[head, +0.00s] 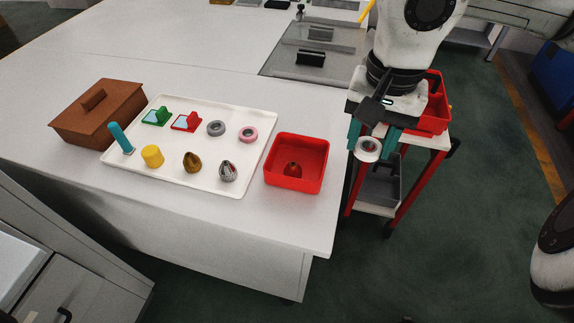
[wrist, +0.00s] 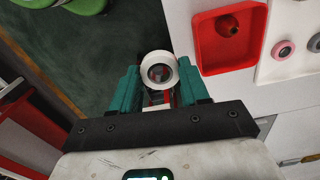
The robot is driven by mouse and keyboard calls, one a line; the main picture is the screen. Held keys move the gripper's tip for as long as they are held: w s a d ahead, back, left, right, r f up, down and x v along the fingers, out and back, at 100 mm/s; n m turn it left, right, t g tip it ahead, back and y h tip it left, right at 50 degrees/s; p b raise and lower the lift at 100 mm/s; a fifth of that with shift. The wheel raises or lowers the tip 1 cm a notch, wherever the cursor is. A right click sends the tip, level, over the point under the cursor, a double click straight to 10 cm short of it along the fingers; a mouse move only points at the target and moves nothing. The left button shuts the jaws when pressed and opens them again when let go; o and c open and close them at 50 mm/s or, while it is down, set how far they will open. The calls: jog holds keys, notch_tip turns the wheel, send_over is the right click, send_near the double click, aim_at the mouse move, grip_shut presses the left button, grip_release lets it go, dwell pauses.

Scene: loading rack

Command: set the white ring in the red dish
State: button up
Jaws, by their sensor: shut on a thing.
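My gripper (head: 370,143) is shut on the white ring (head: 368,150) between its two teal fingers, off to the right of the table's edge. The wrist view shows the ring (wrist: 159,70) at the fingertips, with its round hole facing the camera. The red dish (head: 294,187) is a square, open box on the table's right end, to the left of my gripper. In the wrist view the dish (wrist: 229,66) lies up and right of the ring, apart from it. A small dark red object (head: 292,169) lies inside the dish.
A white tray (head: 205,110) left of the dish carries several small items, including a grey ring (head: 216,128) and a pink ring (head: 248,134). A brown lidded box (head: 97,112) stands at the far left. A red-framed cart (head: 400,200) stands behind my gripper.

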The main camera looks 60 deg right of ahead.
jog(key=shift+s+f, duration=0.1)
jog(key=shift+s, duration=0.25)
jog(key=p, duration=0.3)
send_over(303, 160)
jog(key=s, duration=0.2)
jog(key=f, duration=0.8)
jog(key=shift+w+a, duration=0.2)
jog(key=shift+w, duration=0.05)
jog(key=shift+w+d+f, duration=0.1)
jog(key=shift+w+f, duration=0.3)
jog(key=shift+f, duration=0.1)
jog(key=f, duration=0.3)
jog(key=shift+w+p, duration=0.3)
jog(key=shift+w, duration=0.05)
jog(key=shift+f, duration=0.45)
jog(key=shift+f+b, duration=0.25)
jog(key=shift+b, duration=0.1)
jog(key=o, duration=0.8)
jog(key=shift+r, duration=0.1)
jog(key=shift+c, duration=0.2)
